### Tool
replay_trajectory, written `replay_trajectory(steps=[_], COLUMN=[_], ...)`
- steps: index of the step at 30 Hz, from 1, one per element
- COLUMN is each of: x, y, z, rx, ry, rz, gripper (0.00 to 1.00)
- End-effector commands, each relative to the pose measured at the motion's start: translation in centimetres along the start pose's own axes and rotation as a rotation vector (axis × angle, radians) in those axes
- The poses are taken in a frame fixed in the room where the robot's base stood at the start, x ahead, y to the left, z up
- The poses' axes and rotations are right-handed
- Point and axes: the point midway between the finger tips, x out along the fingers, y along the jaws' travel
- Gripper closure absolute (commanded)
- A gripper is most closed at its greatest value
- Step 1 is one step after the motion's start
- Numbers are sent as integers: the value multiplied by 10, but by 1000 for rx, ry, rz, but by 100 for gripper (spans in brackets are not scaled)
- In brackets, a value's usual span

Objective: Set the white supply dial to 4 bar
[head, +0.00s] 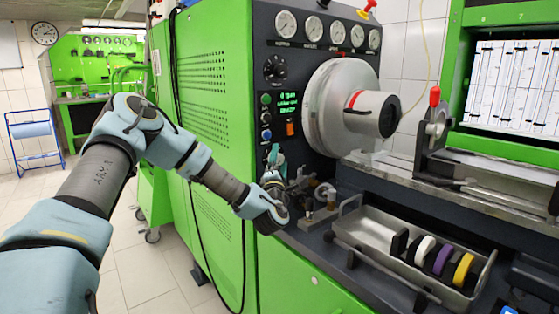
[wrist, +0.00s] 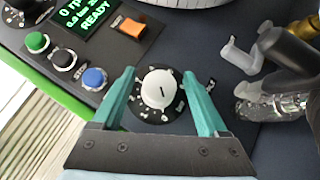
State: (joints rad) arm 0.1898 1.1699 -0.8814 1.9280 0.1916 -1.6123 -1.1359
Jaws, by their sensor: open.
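The white supply dial (wrist: 158,88) is a round white knob with a short dark pointer mark, on a black ring with white scale marks. The numbers are too small to read surely. My gripper (wrist: 158,73) is open, with one teal finger on each side of the dial. The fingers overlap the ring's edges, and I see gaps between them and the white knob. In the head view my gripper (head: 275,156) is at the lower part of the dark panel, and I cannot make out the dial there.
Green, black and blue buttons (wrist: 93,78), an orange switch (wrist: 129,26) and a display (wrist: 88,15) reading 0 rpm and READY lie up and left of the dial. Grey and clear fittings (wrist: 265,95) stand close on the right. A tray (head: 375,243) holds several colored discs.

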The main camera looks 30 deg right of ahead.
Motion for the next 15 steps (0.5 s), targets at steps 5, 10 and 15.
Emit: replay_trajectory(steps=[5,10,15], x=[0,0,0], y=[0,0,0], z=[0,0,0], rx=[0,0,0], ry=[0,0,0], rz=[0,0,0], gripper=[42,61,80])
